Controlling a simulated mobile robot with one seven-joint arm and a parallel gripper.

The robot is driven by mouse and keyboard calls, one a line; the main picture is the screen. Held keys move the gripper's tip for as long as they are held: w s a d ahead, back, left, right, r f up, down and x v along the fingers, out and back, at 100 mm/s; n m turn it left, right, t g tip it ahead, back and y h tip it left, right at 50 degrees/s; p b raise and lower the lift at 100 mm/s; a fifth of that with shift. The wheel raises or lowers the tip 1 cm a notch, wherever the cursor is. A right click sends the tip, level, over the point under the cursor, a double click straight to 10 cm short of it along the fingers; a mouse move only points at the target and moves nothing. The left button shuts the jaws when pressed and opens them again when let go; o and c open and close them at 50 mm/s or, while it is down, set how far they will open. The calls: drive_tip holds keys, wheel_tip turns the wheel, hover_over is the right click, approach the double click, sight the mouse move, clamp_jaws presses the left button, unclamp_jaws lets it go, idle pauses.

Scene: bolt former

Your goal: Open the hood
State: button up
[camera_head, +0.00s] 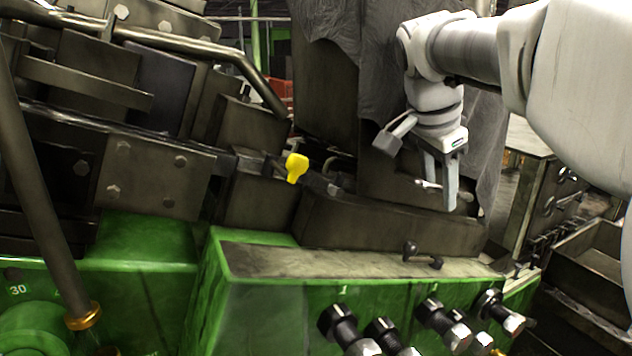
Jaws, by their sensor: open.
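My gripper (440,192) hangs from my white arm at the upper right, fingers pointing down. It is open, with nothing seen between its fingers, in front of a dark metal block and grey draped sheeting. No part is plainly marked as the hood. A large dark, tilted metal assembly (150,170) with bolted plates fills the left side. A bent metal bar (205,45) runs along its top and slopes down to the right. A yellow knob or handle (296,167) sits near the middle, left of my gripper and apart from it.
A green machine base (270,310) with a flat top ledge (300,262) runs along the front. Several large bolts (345,325) stick out of its face. A dark rod (45,200) stands at the left. Grey sheeting (380,60) hangs behind my gripper. Metal troughs (585,270) lie at the right.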

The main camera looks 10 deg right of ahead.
drive_tip(key=shift+w+d+f, duration=0.1)
drive_tip(key=shift+d+f, duration=0.05)
drive_tip(key=shift+f, duration=0.2)
clamp_jaws()
idle(1.2)
